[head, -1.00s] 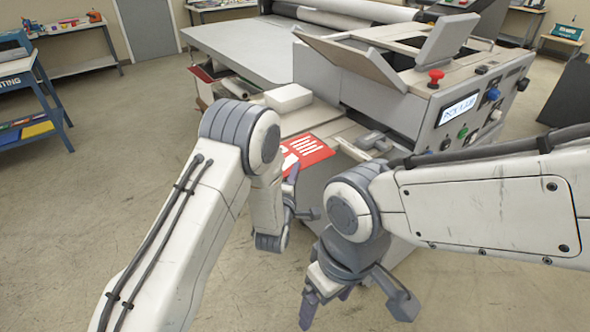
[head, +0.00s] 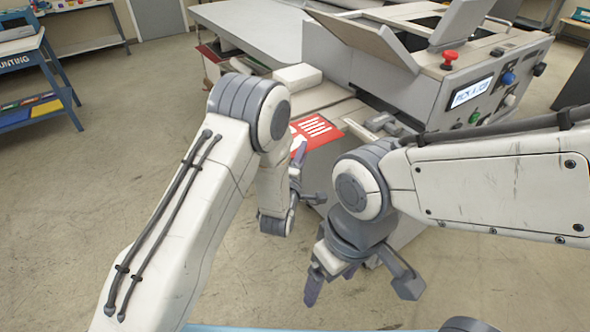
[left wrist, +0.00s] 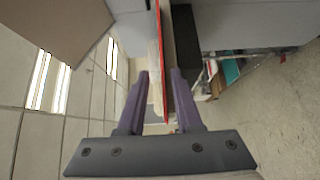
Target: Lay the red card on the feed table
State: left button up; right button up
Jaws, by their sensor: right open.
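The red card (head: 318,132), with white printed bars, is at the near edge of the machine's pale feed table (head: 325,93). In the head view it overlaps that edge; its height above the surface is hard to tell. My left gripper (head: 301,148) is at the card's near edge. My right gripper (head: 330,285) is open and empty, low in front of the machine.
A white block (head: 297,76) lies beside the feed table's far left part. The machine's control panel (head: 485,95) with a red stop button (head: 450,58) stands on the right. A blue cart (head: 35,75) is far left. The floor (head: 80,200) at left is clear.

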pick_arm(q)
jog(key=s+d+m+g+b, duration=0.25)
jog(key=s+m+g, duration=0.85)
jog(key=s, duration=0.8)
jog(key=s+a+r+m+g+y, duration=0.1)
jog(key=s+a+r+m+g, duration=0.1)
jog(key=s+m, duration=0.4)
jog(key=s+a+r+m+g+y, duration=0.2)
jog(key=s+a+m+g, duration=0.2)
jog(key=s, duration=0.9)
jog(key=shift+s+a+r+m+g, duration=0.35)
jog(key=shift+a+m, duration=0.25)
jog(key=shift+m, duration=0.3)
